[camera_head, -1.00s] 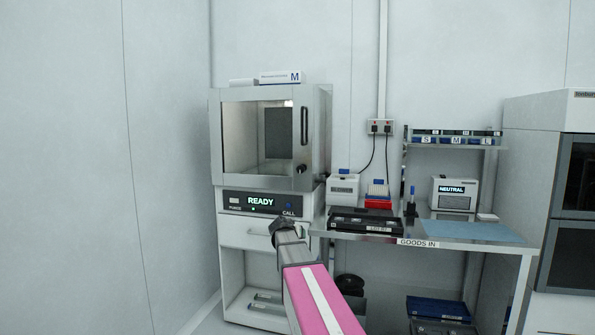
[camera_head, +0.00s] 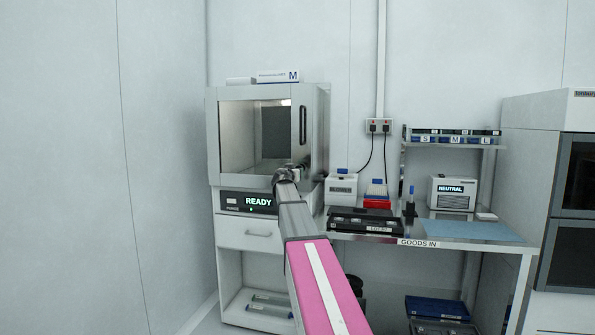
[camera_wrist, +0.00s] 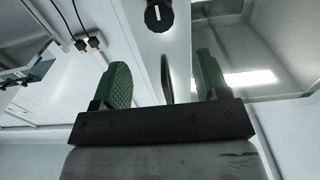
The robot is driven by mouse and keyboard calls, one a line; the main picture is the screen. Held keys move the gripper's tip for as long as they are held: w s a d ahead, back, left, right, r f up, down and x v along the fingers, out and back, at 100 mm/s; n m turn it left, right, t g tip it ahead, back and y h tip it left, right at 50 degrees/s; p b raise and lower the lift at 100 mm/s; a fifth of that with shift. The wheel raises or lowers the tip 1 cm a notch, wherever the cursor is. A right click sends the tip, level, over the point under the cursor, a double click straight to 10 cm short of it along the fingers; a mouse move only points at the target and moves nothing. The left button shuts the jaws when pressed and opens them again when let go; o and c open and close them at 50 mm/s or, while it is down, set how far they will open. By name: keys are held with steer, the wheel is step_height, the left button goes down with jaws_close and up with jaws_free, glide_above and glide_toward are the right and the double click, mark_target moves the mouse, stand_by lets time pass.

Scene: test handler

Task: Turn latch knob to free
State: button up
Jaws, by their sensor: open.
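The latch knob (camera_wrist: 158,16) is round and black with a white mark, on the pale door frame at the top of the wrist view. The mark runs roughly up and down in that picture. My gripper (camera_wrist: 163,62) is open and empty, its two green fingers apart; the knob lies beyond the fingertips, not between them. In the head view my gripper (camera_head: 289,172) is in front of the lower right of the test handler's glass door (camera_head: 235,135) and hides the knob. The door looks shut.
The dark door handle (camera_head: 303,125) is a vertical bar above the knob's place; it also shows between my fingers in the wrist view (camera_wrist: 166,80). The handler's panel (camera_head: 248,202) reads READY. A bench (camera_head: 470,243) with trays and boxes stands to the right.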

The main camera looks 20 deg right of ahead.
steer(key=x, duration=1)
steer(key=shift+w+d+f, duration=0.1)
steer(key=shift+w+d, duration=0.05)
steer(key=shift+w, duration=0.1)
steer(key=c, duration=0.9)
